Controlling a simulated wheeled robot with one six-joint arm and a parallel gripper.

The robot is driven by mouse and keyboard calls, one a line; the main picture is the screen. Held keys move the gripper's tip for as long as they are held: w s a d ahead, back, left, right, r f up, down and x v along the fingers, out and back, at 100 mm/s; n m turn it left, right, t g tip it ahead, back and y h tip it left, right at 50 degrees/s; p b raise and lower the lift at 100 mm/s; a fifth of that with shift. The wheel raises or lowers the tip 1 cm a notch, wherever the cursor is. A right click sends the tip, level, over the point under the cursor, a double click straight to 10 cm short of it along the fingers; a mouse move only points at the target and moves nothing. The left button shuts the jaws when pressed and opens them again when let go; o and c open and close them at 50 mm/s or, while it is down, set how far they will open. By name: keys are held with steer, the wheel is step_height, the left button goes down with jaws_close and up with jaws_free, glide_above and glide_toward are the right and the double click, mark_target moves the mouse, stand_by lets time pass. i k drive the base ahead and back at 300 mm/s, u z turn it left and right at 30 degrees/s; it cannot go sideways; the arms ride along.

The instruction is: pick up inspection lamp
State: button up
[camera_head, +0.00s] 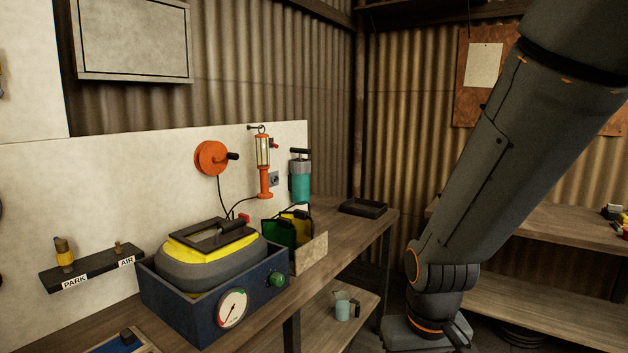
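The inspection lamp (264,168) hangs upright from a hook on the white back panel. It has an orange handle and a caged, pale bulb section. A dark cord runs from near its lower end toward the orange reel (211,158) to its left. My grey arm crosses the right side of the view, well to the right of the lamp. My gripper is not visible, so I cannot see its state.
A blue box with a gauge (233,307) and a grey-yellow pot (213,258) stands on the bench in front of the lamp. A teal canister (300,180) is right of the lamp. A black tray (363,208) lies at the bench's far end. A second bench (560,228) is behind my arm.

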mark_target(262, 152)
steer(key=z, duration=0.3)
steer(key=k, duration=0.55)
steer(key=u, duration=0.75)
steer(key=i, duration=1.35)
steer(key=z, duration=0.1)
